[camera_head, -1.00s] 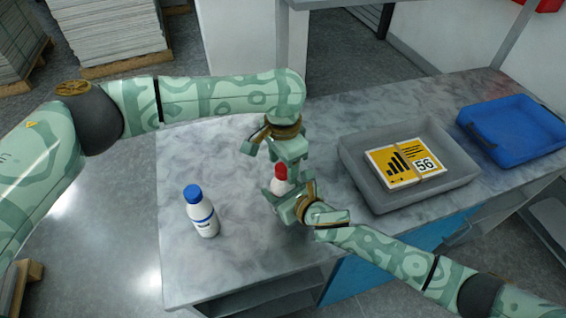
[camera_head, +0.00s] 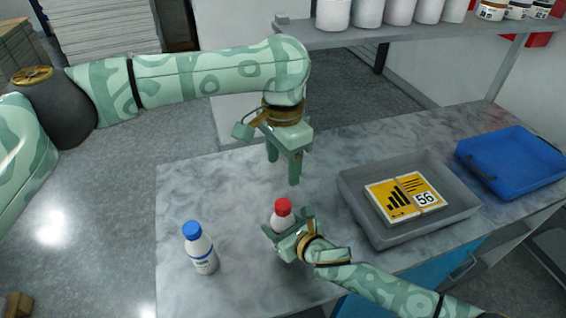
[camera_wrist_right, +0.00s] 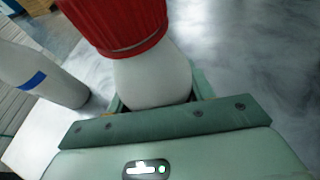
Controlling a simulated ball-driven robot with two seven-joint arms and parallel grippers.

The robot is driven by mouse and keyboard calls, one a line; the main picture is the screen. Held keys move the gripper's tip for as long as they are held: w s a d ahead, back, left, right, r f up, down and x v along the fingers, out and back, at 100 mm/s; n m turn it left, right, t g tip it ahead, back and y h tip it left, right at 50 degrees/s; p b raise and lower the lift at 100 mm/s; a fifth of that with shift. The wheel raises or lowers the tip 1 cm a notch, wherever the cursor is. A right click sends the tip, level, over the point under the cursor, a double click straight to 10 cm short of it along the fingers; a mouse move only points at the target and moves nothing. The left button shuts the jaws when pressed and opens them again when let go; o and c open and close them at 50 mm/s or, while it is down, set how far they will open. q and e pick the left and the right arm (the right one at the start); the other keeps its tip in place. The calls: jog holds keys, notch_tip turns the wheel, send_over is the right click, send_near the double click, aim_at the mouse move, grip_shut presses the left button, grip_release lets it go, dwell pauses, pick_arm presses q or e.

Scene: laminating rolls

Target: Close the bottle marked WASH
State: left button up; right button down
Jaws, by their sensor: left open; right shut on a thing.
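A white bottle (camera_head: 281,222) with a red cap (camera_head: 283,206) stands upright on the marble-look table. My right gripper (camera_head: 287,232) is shut around its body; the wrist view shows the white neck (camera_wrist_right: 152,80) and the ribbed red cap (camera_wrist_right: 118,22) sitting on top. My left gripper (camera_head: 283,168) is open and empty, above the red cap and apart from it. A second white bottle (camera_head: 204,255) with a blue cap (camera_head: 192,230) stands to the left. The held bottle's label is hidden and the other's is too small to read, so I cannot tell which is marked WASH.
A grey tray (camera_head: 459,213) holding yellow-and-white boxes (camera_head: 404,196) is right of the grippers. A blue tray (camera_head: 512,158) lies farther right. A shelf (camera_head: 400,37) with white containers and jars is behind. The table's left part is clear around the blue-capped bottle.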

jog(key=shift+c, duration=2.4)
grip_release()
jog(key=shift+s, duration=0.1)
jog(key=p+v, duration=0.2)
jog(key=v, duration=1.4)
jog(key=shift+p, duration=0.4)
jog(key=shift+d, duration=0.15)
jog(key=shift+s, duration=0.1)
